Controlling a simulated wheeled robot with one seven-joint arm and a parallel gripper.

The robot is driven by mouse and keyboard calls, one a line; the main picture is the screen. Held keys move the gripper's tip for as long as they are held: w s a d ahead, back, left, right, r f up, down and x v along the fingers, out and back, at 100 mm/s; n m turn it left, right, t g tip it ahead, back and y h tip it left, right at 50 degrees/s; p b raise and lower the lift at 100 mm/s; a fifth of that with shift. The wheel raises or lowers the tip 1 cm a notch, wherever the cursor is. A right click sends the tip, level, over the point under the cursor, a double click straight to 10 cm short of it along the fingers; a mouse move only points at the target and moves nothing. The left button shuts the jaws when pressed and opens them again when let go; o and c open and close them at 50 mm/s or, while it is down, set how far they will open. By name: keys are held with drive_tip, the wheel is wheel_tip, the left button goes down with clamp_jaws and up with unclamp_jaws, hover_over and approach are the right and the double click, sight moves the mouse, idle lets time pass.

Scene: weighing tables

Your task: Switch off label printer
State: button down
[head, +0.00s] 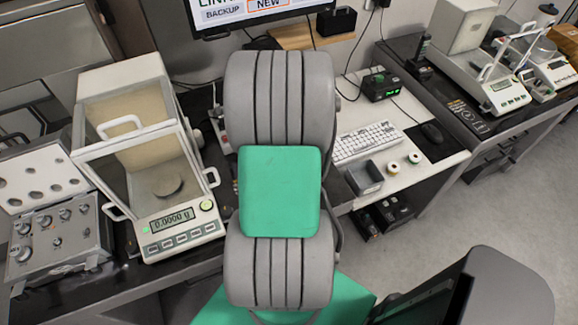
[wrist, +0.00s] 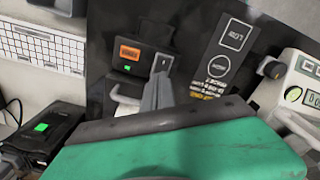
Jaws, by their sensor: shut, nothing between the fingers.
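In the wrist view, a black device (wrist: 127,68) has a lit orange panel, a small green light and a dark switch with a white mark (wrist: 163,62) at its right. A second black box (wrist: 45,138) with a green light stands at lower left; the head view shows a black box with a green display (head: 381,86) on the white desk. No readable name tells which is the label printer. My gripper (wrist: 160,84) is shut and empty, its tips pointing at the front near the switch; contact cannot be told. In the head view my arm hides the gripper.
A dark mat with white print (wrist: 228,58) lies beside the device, and a balance (wrist: 299,85) stands close at right. A glass-cased balance (head: 160,165) stands at left.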

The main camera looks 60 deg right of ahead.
drive_tip(key=shift+f+b, duration=0.5)
drive_tip(key=shift+f, duration=0.25)
drive_tip(key=shift+r, duration=0.1)
drive_tip(key=shift+r+p, duration=2.6)
drive_tip(key=shift+r, duration=0.85)
